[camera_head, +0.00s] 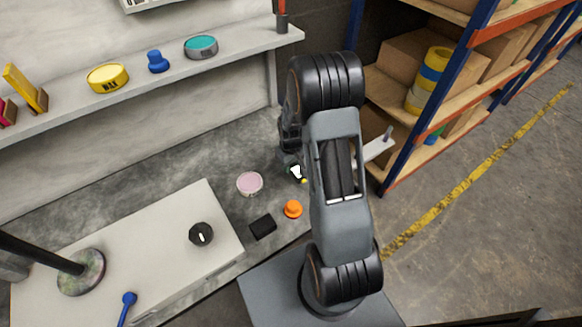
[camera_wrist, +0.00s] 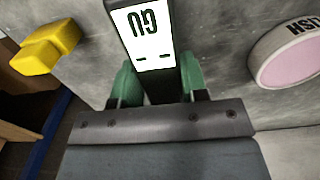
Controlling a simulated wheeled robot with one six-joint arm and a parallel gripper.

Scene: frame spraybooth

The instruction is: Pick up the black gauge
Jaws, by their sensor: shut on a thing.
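The black gauge (camera_wrist: 148,35) has a white face with dark marks and lies between the two green fingertips of my gripper (camera_wrist: 158,72) in the wrist view. The fingers are shut on it, one at each side. Its lower end is hidden by the gripper's body. In the head view only the white face of the gauge (camera_head: 296,172) shows beside my arm, over the back right of the grey bench. I cannot tell whether it touches the bench.
A pink tin (camera_head: 249,184), an orange knob (camera_head: 292,209) and a black block (camera_head: 263,226) lie nearby on the bench. A yellow piece (camera_wrist: 45,47) is left of the gauge. A white board (camera_head: 150,250) carries a dark round knob (camera_head: 201,234). Shelving (camera_head: 400,150) stands right.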

